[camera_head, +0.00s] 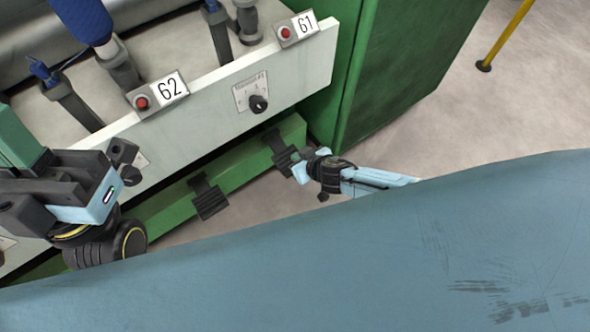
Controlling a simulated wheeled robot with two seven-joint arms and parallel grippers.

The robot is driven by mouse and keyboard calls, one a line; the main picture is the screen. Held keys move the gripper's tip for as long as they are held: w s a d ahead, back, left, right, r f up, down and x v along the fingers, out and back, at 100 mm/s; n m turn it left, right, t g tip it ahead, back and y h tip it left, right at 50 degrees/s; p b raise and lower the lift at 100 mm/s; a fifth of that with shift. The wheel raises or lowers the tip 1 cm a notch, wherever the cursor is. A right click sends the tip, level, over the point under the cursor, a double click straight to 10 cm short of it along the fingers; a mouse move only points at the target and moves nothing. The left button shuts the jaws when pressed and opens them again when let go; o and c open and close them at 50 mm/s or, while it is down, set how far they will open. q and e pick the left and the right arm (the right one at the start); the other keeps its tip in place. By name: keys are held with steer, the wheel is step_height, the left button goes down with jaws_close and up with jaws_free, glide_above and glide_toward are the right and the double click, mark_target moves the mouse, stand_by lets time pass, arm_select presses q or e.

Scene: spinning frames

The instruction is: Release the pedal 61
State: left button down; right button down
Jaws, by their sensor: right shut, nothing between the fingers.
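The label 61 (305,25) with a red button is at the top of the white machine panel. Below that section, a dark pedal (281,152) sticks out from the green base rail. My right gripper (301,164) is shut and empty at the pedal's near right end, overlapping it in the picture. I cannot tell whether they touch. My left gripper (125,163) is at the left, in front of the panel near label 62. Its fingers are hard to make out against the dark parts there.
Label 62 (170,88) with a red button marks the section to the left, with another dark pedal (207,196) below it. A green cabinet (405,65) stands right of the panel. Open floor (450,125) lies further right, with a yellow post (507,35).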

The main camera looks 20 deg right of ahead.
steer(key=shift+f, duration=0.25)
stand_by(0.3)
steer(key=shift+f, duration=0.9)
steer(key=s+d+r+p, duration=0.2)
steer(key=s+r+p, duration=0.1)
steer(key=s+p, duration=0.2)
steer(key=shift+s+d+r, duration=0.35)
steer(key=shift+s, duration=0.65)
stand_by(0.4)
